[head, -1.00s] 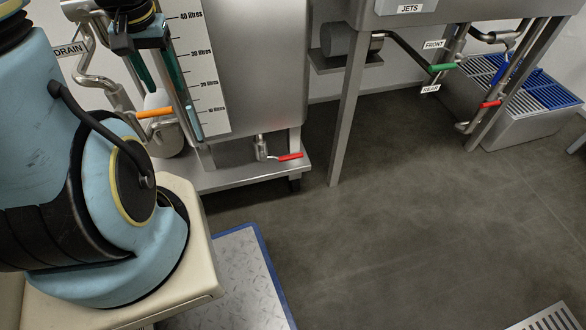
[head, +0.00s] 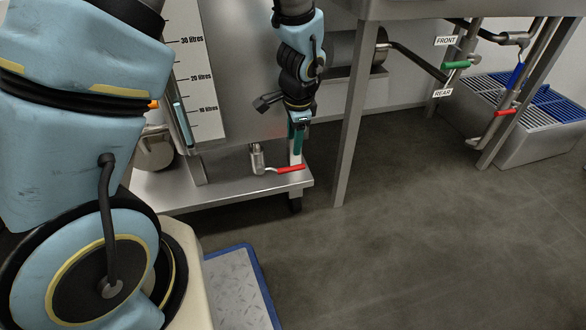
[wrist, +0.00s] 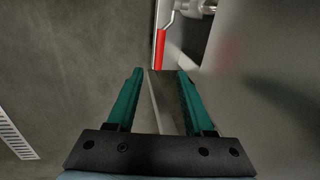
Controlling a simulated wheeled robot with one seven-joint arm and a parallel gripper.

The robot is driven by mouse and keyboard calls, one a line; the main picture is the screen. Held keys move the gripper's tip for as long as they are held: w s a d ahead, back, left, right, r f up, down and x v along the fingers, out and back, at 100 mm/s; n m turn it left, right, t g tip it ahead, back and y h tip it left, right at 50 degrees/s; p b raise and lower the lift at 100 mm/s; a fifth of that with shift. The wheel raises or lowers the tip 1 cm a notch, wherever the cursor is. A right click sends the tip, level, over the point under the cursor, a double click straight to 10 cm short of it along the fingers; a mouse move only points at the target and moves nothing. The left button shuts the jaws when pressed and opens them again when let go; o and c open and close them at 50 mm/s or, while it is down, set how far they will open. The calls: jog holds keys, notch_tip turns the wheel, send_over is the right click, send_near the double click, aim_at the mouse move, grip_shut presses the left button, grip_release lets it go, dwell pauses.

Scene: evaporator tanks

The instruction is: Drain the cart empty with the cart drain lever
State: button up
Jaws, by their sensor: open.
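The cart (head: 215,186) stands at left centre in the head view. Its tank carries a litre scale (head: 190,80). At the cart's lower front a silver valve (head: 257,158) bears a red-handled drain lever (head: 290,169) pointing right. My gripper (head: 297,155) hangs fingers down at the lever's handle, open and empty. In the wrist view the red handle (wrist: 160,48) lies just beyond the gap between the green fingertips of my gripper (wrist: 160,74). The handle is not between the fingers there.
A steel table leg (head: 350,115) stands just right of the cart. Green (head: 456,65) and red (head: 505,112) levers hang farther right, near a grated floor box (head: 540,130). A blue-edged plate (head: 240,285) lies in front. Floor at centre right is clear.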

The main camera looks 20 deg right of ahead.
aim_at(293, 167)
jog(key=f+b, duration=0.1)
jog(key=f, duration=0.2)
jog(key=w+f+b, duration=0.1)
jog(key=f+b, duration=0.1)
jog(key=f, duration=0.2)
jog(key=w+f+b, duration=0.1)
jog(key=f, duration=0.2)
jog(key=shift+d+f, duration=0.3)
jog(key=shift+f, duration=0.05)
grip_shut()
dwell(1.0)
